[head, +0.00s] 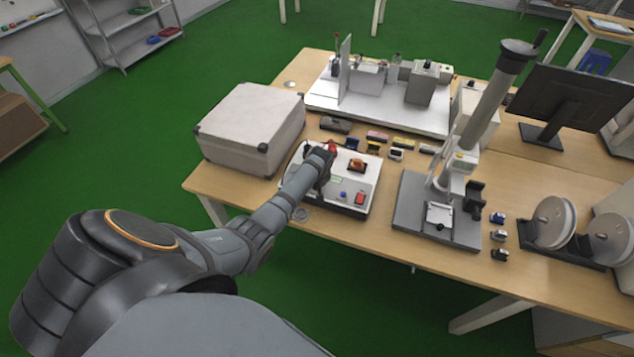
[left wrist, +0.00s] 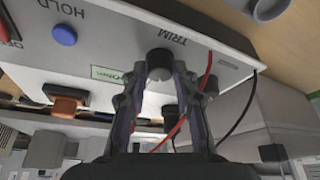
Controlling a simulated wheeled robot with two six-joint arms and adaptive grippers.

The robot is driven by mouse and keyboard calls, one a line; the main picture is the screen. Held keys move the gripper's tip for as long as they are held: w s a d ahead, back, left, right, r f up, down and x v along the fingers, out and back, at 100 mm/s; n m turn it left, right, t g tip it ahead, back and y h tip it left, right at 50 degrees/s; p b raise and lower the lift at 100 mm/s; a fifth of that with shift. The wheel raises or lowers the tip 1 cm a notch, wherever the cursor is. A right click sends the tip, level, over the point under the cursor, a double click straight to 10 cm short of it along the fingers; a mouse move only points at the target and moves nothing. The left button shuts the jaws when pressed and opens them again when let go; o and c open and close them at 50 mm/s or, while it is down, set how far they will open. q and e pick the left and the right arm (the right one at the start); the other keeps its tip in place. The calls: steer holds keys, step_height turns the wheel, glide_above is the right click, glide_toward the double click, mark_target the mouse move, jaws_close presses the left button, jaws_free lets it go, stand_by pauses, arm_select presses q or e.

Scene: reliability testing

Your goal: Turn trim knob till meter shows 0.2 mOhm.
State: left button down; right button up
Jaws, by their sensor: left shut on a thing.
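The white meter box (head: 363,185) sits on the wooden table, at the near edge left of centre. My left gripper (head: 326,160) reaches over its left part in the head view. In the left wrist view, the dark trim knob (left wrist: 160,64) lies between the fingertips of my left gripper (left wrist: 159,78), beside the printed word TRIM. The fingers are shut on the knob from both sides. A small green-edged meter display (left wrist: 106,75) shows on the panel, but I cannot read its value. My right gripper is in neither view.
A blue HOLD button (left wrist: 64,35), an orange part (left wrist: 66,100) and red and black leads are near the knob. A large grey case (head: 250,128) stands left of the box. A grey stand (head: 438,210) is at right, and small coloured blocks lie behind.

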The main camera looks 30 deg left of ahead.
arm_select(q)
steer(key=c, duration=1)
jaws_free()
steer(key=shift+c, duration=0.2)
steer(key=v, duration=1.2)
